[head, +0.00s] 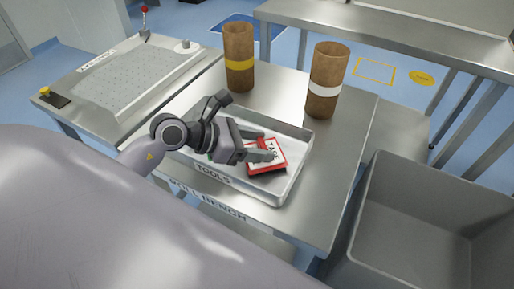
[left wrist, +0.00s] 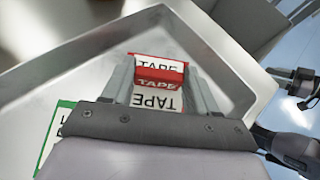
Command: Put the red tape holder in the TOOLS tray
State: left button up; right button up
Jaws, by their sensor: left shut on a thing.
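The red tape holder (head: 268,158), with a white label reading TAPE, is between the fingers of my left gripper (head: 264,152). In the left wrist view the red tape holder (left wrist: 158,82) is clasped between both fingers. It is over the floor of the metal TOOLS tray (head: 294,184), within its walls; I cannot tell if it touches the floor. The tray's wall also shows in the left wrist view (left wrist: 70,52). My right arm seems to show at the right edge of the left wrist view, with its gripper (left wrist: 300,84) small and its jaws unclear.
A green-edged item (left wrist: 48,145) lies in the tray beside my left gripper, mostly hidden. Two brown cardboard tubes, one yellow-banded (head: 239,58) and one white-banded (head: 327,80), stand behind the tray. A large grey bin (head: 420,215) is at right.

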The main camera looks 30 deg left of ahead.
pick_arm(q)
jog(key=shift+f, duration=0.65)
jog(key=shift+f, duration=0.2)
jog(key=o, duration=1)
jog(key=shift+o, duration=0.2)
jog(key=shift+r, duration=0.1)
jog(key=shift+r, duration=0.25)
jog(key=v, duration=1)
jog(key=shift+s+f+b, duration=0.15)
jog(key=shift+f+b, duration=0.05)
jog(key=shift+b, duration=0.15)
jog(key=shift+v, duration=0.95)
